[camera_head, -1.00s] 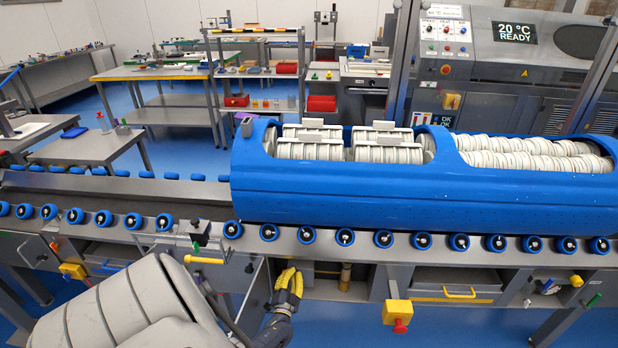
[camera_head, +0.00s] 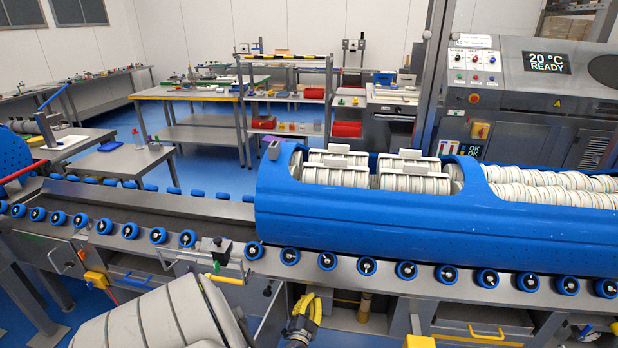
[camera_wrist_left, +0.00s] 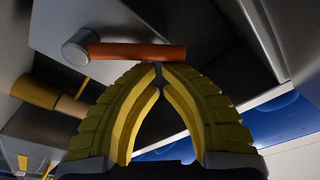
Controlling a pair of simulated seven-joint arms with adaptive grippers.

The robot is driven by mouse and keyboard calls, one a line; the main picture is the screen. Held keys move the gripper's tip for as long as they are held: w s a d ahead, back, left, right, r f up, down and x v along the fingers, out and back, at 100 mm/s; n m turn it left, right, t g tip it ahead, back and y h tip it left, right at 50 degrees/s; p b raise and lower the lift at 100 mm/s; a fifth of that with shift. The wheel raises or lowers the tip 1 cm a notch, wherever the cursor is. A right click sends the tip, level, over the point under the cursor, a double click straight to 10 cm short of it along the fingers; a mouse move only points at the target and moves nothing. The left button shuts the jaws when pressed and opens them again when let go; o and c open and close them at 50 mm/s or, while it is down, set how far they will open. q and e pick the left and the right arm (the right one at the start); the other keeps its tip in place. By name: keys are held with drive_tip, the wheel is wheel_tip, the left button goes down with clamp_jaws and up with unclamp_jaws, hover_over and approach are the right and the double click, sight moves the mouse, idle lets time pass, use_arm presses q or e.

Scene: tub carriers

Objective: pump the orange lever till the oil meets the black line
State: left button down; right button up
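An orange lever (camera_wrist_left: 137,52), a short bar on a grey round end, lies across the left wrist view just beyond my fingertips. My left gripper (camera_wrist_left: 160,66) has its yellow fingers brought together at the tips, with no lever between them; whether they touch the lever is unclear. In the head view my left gripper (camera_head: 303,315) is low in front of the roller conveyor, beside the opening under it. The lever is hidden in the head view. I cannot make out the oil or the black line in either view. My right gripper is not in view.
A brass cylinder (camera_head: 364,307) stands under the conveyor, right of my gripper; it also shows in the left wrist view (camera_wrist_left: 35,92). A blue tub carrier (camera_head: 400,218) rests on the conveyor above. A yellow block (camera_head: 420,341) juts out at the front right.

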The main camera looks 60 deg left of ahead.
use_arm(q)
drive_tip(key=s+d+r, duration=0.1)
drive_tip(key=s+d, duration=0.5)
drive_tip(key=d, duration=0.1)
drive_tip(key=shift+d, duration=0.15)
idle(0.8)
